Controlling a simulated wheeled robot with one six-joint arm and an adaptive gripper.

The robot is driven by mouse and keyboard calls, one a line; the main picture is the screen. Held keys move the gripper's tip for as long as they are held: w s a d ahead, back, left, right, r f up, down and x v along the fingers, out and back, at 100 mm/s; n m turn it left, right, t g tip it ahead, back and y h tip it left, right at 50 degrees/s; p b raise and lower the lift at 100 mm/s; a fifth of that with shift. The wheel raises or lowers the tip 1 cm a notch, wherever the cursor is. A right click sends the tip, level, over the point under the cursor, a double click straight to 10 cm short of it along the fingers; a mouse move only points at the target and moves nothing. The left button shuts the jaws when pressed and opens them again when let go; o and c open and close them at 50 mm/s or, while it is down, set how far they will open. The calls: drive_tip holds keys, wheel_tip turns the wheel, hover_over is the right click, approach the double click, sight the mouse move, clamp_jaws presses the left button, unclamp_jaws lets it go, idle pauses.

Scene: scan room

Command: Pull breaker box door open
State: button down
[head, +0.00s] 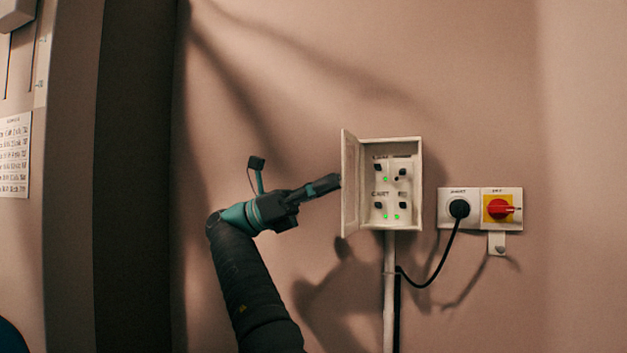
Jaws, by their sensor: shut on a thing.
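The breaker box (407,222) is a pale box on the wall with its front uncovered. Its door (350,215) stands open at the left side, swung out so that I see it narrow and nearly edge-on. Inside are several black switches with green lights. My gripper (335,182) comes from the left and its fingertips are at the door's outer edge, about mid-height. It is shut on the door. The exact contact of the fingertips is small and hard to see.
A socket with a black plug (459,209) and a red rotary switch (500,209) on yellow sit right of the box. A black cable (437,272) hangs below. A pale conduit (390,290) runs down from the box. The wall left of the door is bare.

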drive_tip(key=shift+f, duration=0.1)
idle(0.5)
drive_tip(key=c, duration=1.1)
unclamp_jaws()
drive_tip(key=shift+o, duration=0.2)
drive_tip(key=shift+s+b, duration=0.1)
drive_tip(key=shift+b, duration=0.25)
